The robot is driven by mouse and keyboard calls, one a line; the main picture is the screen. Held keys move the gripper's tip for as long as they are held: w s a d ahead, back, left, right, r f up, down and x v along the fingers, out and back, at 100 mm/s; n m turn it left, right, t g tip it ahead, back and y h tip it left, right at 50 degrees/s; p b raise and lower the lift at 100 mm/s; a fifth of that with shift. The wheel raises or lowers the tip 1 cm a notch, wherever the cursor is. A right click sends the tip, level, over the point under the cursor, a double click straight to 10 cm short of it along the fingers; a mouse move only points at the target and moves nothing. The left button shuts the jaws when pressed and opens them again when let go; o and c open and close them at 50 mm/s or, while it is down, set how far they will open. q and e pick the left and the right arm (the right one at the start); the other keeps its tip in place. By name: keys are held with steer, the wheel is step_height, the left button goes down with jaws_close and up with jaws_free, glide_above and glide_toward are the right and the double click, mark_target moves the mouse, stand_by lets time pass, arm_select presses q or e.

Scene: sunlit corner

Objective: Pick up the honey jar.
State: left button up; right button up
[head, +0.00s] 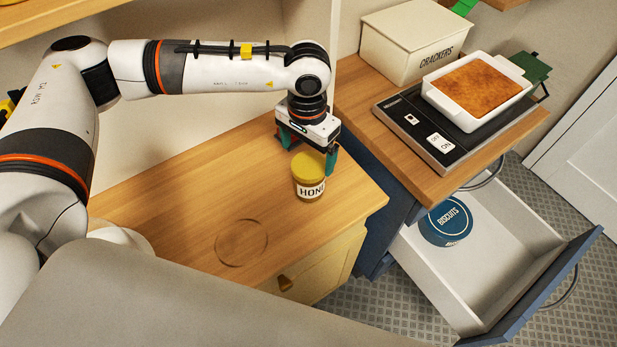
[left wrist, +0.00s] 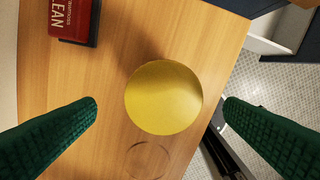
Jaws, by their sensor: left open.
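The honey jar (head: 309,176) stands upright on the wooden counter, near its right end. It has a yellow lid and a white label reading "HON", the rest turned away. My left gripper (head: 309,150) is above the jar with its green fingers spread around the lid's level. In the left wrist view the round yellow lid of the honey jar (left wrist: 163,97) lies between the two open fingers of my left gripper (left wrist: 162,108), with a gap on each side. The jar's body is hidden under the lid there. My right gripper is not in view.
A red box (left wrist: 72,20) lies near the counter's far edge. Right of the counter are an open drawer (head: 480,290) with a blue biscuits tin (head: 446,222), a scale (head: 412,128) bearing a white baking dish (head: 470,120), and a crackers box (head: 405,50). The counter's front left is clear.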

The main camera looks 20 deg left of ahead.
mark_target(309, 164)
arm_select(q)
steer(key=shift+f, duration=0.45)
steer(key=shift+w+a+f, duration=0.15)
steer(key=shift+f, duration=0.1)
steer(key=f+p, duration=0.2)
steer(key=f, duration=0.2)
steer(key=shift+s+d+f+p, duration=0.15)
steer(key=shift+s+d+p, duration=0.1)
steer(key=shift+d+p, duration=0.15)
steer(key=shift+w+a+f, duration=0.1)
steer(key=shift+a+f, duration=0.05)
steer(key=shift+f, duration=0.35)
steer(key=shift+r, duration=0.1)
steer(key=c, duration=1.7)
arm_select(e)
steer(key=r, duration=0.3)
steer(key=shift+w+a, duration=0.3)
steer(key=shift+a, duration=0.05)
